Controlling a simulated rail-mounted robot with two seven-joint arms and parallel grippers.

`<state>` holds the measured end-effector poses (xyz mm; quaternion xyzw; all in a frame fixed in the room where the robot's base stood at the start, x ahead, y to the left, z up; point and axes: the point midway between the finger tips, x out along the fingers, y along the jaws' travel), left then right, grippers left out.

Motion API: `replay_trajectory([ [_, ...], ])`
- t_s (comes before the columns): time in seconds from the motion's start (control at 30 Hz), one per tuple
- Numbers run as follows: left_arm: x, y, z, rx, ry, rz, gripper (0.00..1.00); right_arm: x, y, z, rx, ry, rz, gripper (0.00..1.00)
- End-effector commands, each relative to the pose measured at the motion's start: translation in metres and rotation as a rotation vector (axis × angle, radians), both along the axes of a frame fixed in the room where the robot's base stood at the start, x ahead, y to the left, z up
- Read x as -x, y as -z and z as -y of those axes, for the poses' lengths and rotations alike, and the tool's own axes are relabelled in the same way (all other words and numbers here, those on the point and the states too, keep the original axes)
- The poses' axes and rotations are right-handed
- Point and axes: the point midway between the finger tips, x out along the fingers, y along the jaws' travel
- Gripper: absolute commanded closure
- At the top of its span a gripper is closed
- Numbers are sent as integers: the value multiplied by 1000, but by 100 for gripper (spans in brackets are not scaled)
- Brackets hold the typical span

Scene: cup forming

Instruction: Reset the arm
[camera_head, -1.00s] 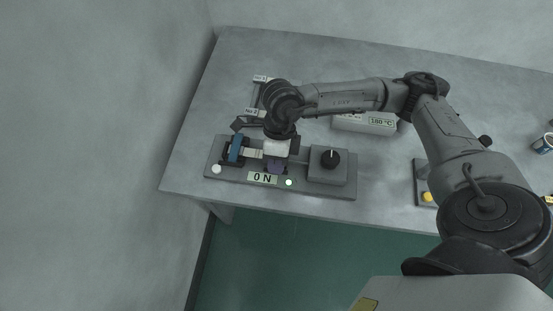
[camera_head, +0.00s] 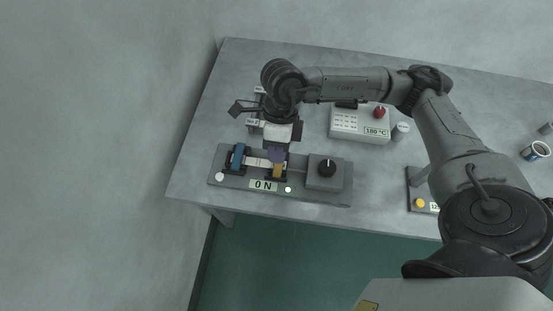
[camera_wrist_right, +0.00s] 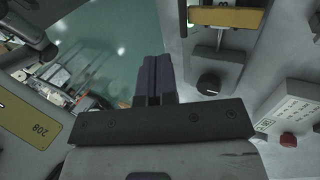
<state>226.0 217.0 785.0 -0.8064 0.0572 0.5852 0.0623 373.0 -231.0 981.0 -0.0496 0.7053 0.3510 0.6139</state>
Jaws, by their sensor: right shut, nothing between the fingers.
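My right arm reaches in from the right in the head view. Its gripper (camera_head: 277,155) has dark purple fingers and hangs over the fixture reading "0 N" (camera_head: 230,178), close by its yellow block (camera_head: 277,171). Whether the fingers touch the block cannot be told. In the right wrist view the two fingers (camera_wrist_right: 154,80) lie together with nothing between them. The fixture also has a blue block (camera_head: 238,157) on the left and a black knob (camera_head: 327,167) on the right. My left gripper is not in view.
A control box reading 180 °C (camera_head: 348,122) with a red button (camera_head: 380,112) stands behind the fixture. A grey cylinder (camera_head: 400,131) is beside it. A device with a yellow button (camera_head: 420,203) and a cup (camera_head: 535,151) are farther right. The table's (camera_head: 205,125) left edge is bare.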

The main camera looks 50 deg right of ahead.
Motion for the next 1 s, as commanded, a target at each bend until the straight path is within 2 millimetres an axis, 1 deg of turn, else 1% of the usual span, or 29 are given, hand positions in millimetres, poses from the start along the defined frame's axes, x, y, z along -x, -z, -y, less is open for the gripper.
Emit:
replay_trajectory([
  [0.03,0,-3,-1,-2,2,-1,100,-2,-12,2,1,1,4,100],
  [0.1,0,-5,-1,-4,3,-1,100,-3,-24,4,0,1,3,100],
  [0.3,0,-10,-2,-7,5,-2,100,-6,-50,8,0,1,2,100],
  [0.4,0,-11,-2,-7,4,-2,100,-7,-57,9,0,0,1,100],
  [0.57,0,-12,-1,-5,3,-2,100,-7,-63,10,0,1,0,100],
  [0.83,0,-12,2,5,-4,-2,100,-7,-64,10,-8,-22,10,100],
  [0.93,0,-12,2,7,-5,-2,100,-14,-67,-2,-91,-18,60,100],
  [1.0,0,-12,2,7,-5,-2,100,-23,-73,-16,-188,0,114,100],
])
